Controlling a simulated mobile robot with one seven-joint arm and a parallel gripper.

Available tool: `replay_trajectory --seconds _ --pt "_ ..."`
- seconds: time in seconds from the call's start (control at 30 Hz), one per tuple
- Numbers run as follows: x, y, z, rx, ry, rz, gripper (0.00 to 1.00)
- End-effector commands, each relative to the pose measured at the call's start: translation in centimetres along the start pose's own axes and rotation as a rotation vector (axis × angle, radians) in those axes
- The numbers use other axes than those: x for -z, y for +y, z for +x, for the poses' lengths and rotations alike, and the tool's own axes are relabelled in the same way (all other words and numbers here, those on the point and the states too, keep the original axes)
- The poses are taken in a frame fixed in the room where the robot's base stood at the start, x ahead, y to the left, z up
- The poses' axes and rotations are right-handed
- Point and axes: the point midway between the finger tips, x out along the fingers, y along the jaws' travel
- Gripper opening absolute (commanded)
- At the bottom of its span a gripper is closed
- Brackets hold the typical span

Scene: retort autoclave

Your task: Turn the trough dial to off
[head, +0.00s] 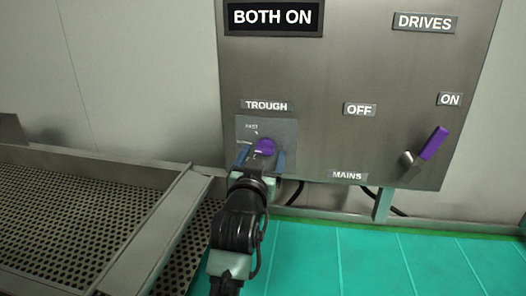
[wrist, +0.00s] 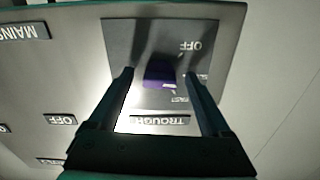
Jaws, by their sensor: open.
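The purple trough dial (head: 265,146) sits on a grey plate (head: 285,130) under the TROUGH label (head: 267,106) on the control panel. My gripper (head: 261,158) is in front of the dial, its fingers open on either side. The wrist view is upside down; the dial (wrist: 160,76) shows between the two fingertips (wrist: 158,77), with gaps visible beside it. A pale mark on the dial lies on its side toward the FAST label (wrist: 181,99). The OFF label (wrist: 190,46) is on the plate's other end; my gripper hides it in the head view.
A sign (head: 273,17) reads BOTH ON. At the panel's right, a purple-handled lever (head: 432,143) tilts toward the ON label (head: 450,99), right of OFF and MAINS labels. A perforated metal trough (head: 60,215) stands at left. The green floor (head: 350,260) is clear.

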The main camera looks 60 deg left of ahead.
Motion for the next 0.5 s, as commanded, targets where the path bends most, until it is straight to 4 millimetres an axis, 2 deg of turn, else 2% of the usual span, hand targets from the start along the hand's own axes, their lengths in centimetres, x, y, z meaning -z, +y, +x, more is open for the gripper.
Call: replay_trajectory --seconds 0.37,0.5 --pt "0.0 -0.02 0.33 0.0 0.001 0.0 0.81" --pt "0.0 -0.02 0.33 0.0 0.001 0.0 0.56"
